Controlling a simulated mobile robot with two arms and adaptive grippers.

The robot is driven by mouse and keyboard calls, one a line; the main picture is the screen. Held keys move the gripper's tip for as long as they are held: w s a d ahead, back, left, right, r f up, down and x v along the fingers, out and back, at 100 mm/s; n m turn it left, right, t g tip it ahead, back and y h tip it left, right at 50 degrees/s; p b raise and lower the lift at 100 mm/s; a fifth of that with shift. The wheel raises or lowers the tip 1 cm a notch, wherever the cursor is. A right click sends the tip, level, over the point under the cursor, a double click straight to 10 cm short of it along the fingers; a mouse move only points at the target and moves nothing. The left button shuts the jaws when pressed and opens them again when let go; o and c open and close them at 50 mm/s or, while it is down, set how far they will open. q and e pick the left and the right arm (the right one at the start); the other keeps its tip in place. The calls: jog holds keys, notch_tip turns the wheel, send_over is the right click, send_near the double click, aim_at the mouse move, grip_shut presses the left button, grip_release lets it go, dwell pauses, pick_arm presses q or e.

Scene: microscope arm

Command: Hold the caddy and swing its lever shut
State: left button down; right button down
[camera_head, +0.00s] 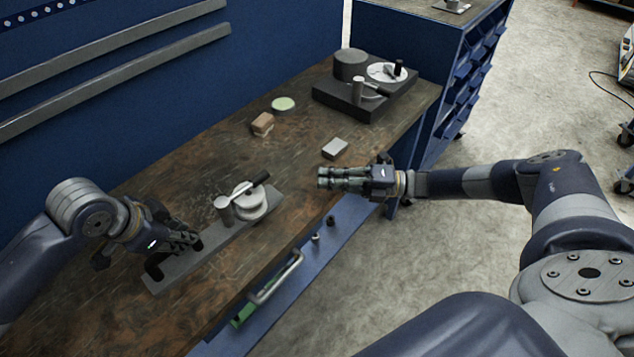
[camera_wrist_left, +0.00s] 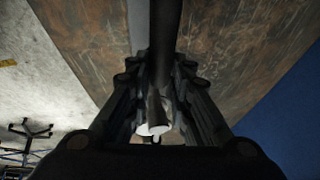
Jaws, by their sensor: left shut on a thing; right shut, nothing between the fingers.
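The caddy is a long grey base (camera_head: 205,253) lying on the bench, with a short post (camera_head: 224,211) and a pale round disc (camera_head: 252,206) on it. Its lever (camera_head: 241,189) runs from the post over the disc, with a black grip (camera_head: 261,179) at its far end. My left gripper (camera_head: 182,246) is shut on the dark handle (camera_head: 154,271) at the caddy's near left end. In the left wrist view, this dark bar (camera_wrist_left: 165,45) runs between the fingers. My right gripper (camera_head: 322,178) is shut and empty, right of the lever and apart from it.
A dark device (camera_head: 345,102) with its own disc and lever stands at the bench's far end. A brown block (camera_head: 262,124), a pale green disc (camera_head: 283,104) and a grey block (camera_head: 335,148) lie on the bench. A rail handle (camera_head: 277,279) runs along the front.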

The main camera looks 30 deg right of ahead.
pick_arm(q)
jog(key=shift+r, duration=0.1)
jog(key=c, duration=1.4)
grip_release()
jog(key=shift+o, duration=0.2)
